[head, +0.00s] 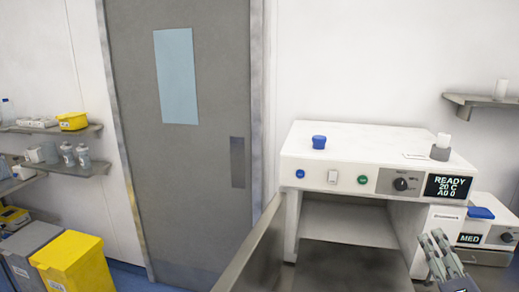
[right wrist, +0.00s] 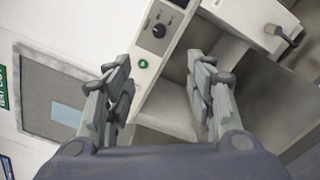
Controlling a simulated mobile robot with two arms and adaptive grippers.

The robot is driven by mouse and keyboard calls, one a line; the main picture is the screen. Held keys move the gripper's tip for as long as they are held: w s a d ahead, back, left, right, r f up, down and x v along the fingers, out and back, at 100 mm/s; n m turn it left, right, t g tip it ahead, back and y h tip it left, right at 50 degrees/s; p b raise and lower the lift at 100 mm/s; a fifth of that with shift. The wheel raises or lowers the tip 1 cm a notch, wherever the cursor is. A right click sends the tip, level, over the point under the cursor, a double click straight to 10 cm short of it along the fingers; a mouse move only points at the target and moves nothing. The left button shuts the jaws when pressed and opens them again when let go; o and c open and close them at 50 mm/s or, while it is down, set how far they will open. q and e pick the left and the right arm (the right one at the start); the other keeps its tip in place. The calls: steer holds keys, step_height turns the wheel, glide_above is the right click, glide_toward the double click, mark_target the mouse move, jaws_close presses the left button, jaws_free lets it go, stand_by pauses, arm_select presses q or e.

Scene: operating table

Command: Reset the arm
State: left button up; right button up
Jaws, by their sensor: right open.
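My right gripper (head: 434,240) shows at the lower right of the head view, in front of the right side of a white machine (head: 345,146). In the right wrist view my right gripper (right wrist: 160,62) has its two fingers spread well apart with nothing between them. The machine's front, with a dark knob and a green button (right wrist: 143,64), shows beyond the fingers. I see no contact between the gripper and the machine. My left gripper is not in view.
The machine has an open bay below and a display (head: 448,186) reading "READY 20 C". A grey panel (head: 252,252) juts forward at left. Yellow bin (head: 72,262) and shelves stand far left.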

steer(key=s+a+f+m+g, duration=0.2)
steer(key=s+f+m+g, duration=0.3)
steer(key=f, duration=0.6)
steer(key=s+a+f+m+g, duration=0.1)
steer(key=s+f+m+g, duration=0.2)
steer(key=s+f+m, duration=0.5)
steer(key=s+a+f+m+g+y, duration=0.5)
steer(key=s+a+f+m+g, duration=0.15)
steer(key=s+a+f, duration=0.5)
step_height(320, 180, down, 34)
steer(key=b, duration=0.6)
arm_select(q)
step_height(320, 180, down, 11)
steer(key=b, duration=0.4)
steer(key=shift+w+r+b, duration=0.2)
steer(key=shift+b, duration=0.1)
arm_select(e)
steer(key=s+d+f+g, duration=0.2)
steer(key=s+d+f, duration=0.1)
steer(key=s+f, duration=1.3)
step_height(320, 180, down, 5)
steer(key=shift+s+r+h, duration=0.1)
steer(key=shift+s+h, duration=0.2)
steer(key=shift+s, duration=0.05)
